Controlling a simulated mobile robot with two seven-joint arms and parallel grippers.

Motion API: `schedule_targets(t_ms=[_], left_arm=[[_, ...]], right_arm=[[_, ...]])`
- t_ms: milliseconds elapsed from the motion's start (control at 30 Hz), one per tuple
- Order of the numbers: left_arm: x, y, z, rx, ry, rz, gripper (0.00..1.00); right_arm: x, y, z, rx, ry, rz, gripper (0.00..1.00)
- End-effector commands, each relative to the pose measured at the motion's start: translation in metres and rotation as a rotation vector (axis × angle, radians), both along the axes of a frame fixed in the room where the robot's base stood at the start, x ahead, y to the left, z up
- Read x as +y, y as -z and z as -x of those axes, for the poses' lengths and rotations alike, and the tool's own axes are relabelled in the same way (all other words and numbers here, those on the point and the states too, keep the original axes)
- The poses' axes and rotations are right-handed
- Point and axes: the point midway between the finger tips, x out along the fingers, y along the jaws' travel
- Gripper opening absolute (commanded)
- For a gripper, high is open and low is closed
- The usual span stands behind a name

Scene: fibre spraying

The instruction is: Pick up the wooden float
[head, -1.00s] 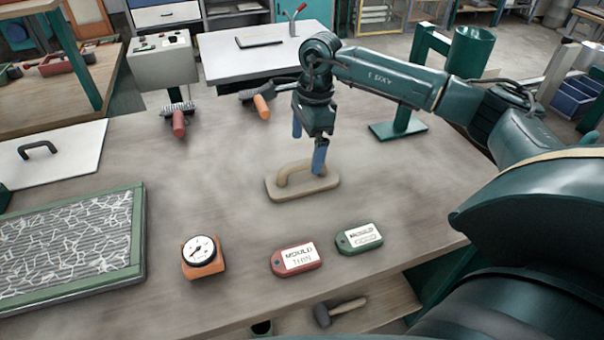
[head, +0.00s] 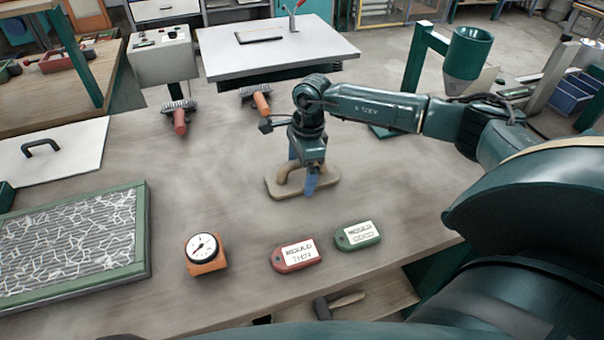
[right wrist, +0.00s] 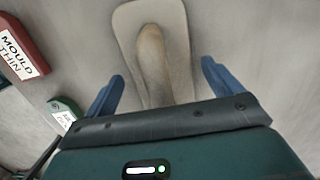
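The wooden float (head: 279,187) lies flat on the workbench, its tan base down and its arched handle up. It also shows in the right wrist view (right wrist: 150,50). My right gripper (head: 302,176) is right over the float, its blue fingers pointing down, one on each side of the handle. In the right wrist view the fingers of my right gripper (right wrist: 162,85) are spread wide, with the handle between them and a gap on both sides. The near finger hides part of the float in the head view. My left gripper is not in view.
A red tag (head: 296,255), a green tag (head: 358,235) and an orange gauge (head: 205,254) lie nearer the front edge. A green-framed mould (head: 145,230) is at the left. Two brushes (head: 180,122) (head: 261,103) lie behind. Bench around the float is clear.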

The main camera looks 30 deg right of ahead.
Motion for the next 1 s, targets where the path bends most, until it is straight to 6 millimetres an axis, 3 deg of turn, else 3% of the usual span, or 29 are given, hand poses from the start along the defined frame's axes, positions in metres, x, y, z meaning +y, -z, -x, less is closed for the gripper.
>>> schedule_targets(t_ms=[533,833,1000], left_arm=[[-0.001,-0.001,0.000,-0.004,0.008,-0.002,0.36],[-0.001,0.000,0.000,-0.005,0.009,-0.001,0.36],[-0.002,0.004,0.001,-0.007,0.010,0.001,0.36]], right_arm=[[0.000,-0.001,0.000,0.000,0.000,0.000,0.46],[-0.001,-0.007,-0.001,-0.003,0.000,0.000,0.46],[0.000,-0.035,-0.001,-0.005,0.000,-0.001,0.46]])
